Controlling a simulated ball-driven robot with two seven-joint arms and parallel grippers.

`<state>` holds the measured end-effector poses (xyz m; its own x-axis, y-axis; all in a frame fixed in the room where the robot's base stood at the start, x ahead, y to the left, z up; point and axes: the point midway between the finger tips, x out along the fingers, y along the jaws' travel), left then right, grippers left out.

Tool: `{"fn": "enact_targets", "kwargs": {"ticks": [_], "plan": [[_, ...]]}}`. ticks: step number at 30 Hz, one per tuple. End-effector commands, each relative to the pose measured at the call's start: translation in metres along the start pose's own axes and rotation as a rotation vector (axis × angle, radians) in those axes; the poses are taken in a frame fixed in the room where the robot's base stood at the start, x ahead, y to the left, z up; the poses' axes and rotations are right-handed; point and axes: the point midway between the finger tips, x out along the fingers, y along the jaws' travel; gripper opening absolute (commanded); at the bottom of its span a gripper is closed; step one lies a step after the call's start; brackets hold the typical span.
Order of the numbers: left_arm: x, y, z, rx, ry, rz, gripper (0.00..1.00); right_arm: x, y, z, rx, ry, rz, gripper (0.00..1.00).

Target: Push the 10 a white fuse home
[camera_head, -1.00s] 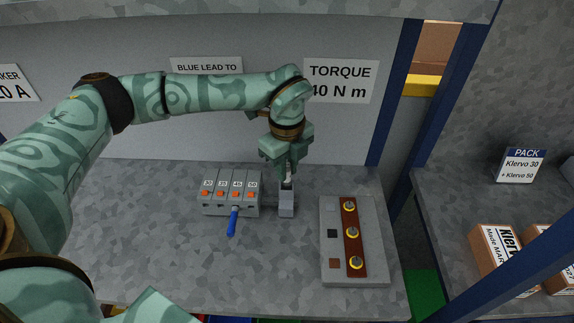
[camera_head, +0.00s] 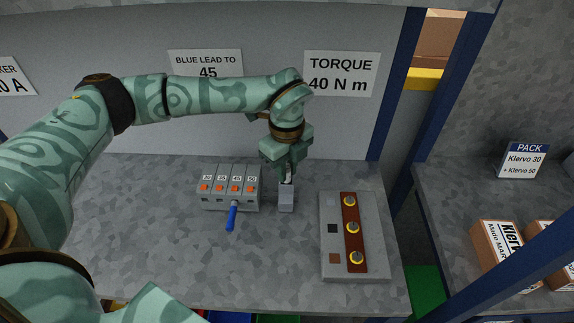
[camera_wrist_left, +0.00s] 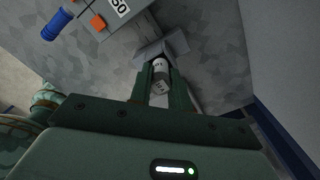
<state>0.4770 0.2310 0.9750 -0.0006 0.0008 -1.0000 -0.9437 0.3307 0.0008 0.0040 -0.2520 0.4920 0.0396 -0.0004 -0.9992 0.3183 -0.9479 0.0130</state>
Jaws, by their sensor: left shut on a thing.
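The white fuse (camera_wrist_left: 161,78) shows in the left wrist view as a small white cylinder with dark print too small to read. My left gripper (camera_head: 287,177) is shut on it, with a finger on each side. The grey fuse holder (camera_head: 286,200) stands upright on the bench directly below the fingertips. It also shows in the left wrist view (camera_wrist_left: 172,44), just past the fuse's far end. In the head view the fuse is mostly hidden by the fingers, and I cannot tell how deep it sits. My right gripper is not in view.
A block of numbered terminals (camera_head: 229,187) with orange buttons and a blue lead (camera_head: 232,216) stands just left of the holder. A grey panel with a brown busbar (camera_head: 352,232) lies to the right. The bench front left is clear. A blue post (camera_head: 394,95) rises behind right.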

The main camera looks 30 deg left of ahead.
Motion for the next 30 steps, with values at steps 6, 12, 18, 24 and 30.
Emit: {"fn": "enact_targets", "kwargs": {"ticks": [6, 12, 18, 24, 30], "plan": [[0.005, 0.000, 0.000, 0.000, 0.000, 0.000, 0.00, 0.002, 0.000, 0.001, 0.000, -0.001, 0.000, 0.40], [0.010, 0.000, 0.000, 0.000, 0.000, 0.000, 0.00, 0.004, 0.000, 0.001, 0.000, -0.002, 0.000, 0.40], [0.014, 0.000, 0.000, 0.000, 0.000, 0.000, 0.00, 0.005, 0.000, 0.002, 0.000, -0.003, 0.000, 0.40], [0.017, 0.000, 0.000, 0.001, 0.000, 0.001, 0.38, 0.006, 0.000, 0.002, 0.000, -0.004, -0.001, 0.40], [0.019, 0.002, 0.000, 0.000, 0.001, 0.008, 0.44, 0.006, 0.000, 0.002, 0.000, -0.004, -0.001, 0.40]]}}
